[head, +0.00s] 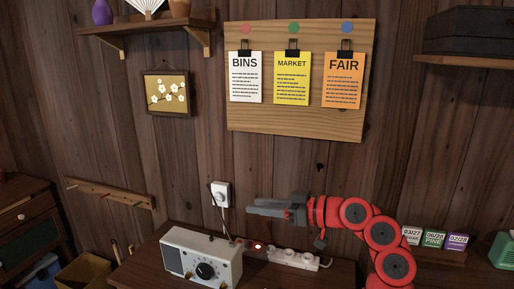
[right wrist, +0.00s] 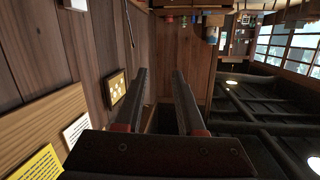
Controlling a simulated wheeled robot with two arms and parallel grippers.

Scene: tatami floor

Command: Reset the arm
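My right arm, red with dark joints, comes in from the lower right in the head view. Its grey gripper (head: 252,206) points left, in front of the wooden wall and above the low cabinet. In the right wrist view the two fingers of this gripper (right wrist: 159,75) stand apart with a gap between them. Nothing is held in the gap. My left gripper is in neither view.
Below the gripper are a white radio (head: 203,258) and a power strip (head: 293,258) with a lit red switch. A plug (head: 220,194) sits in the wall. A notice board (head: 300,122) hangs above. Small date blocks (head: 434,239) stand at right.

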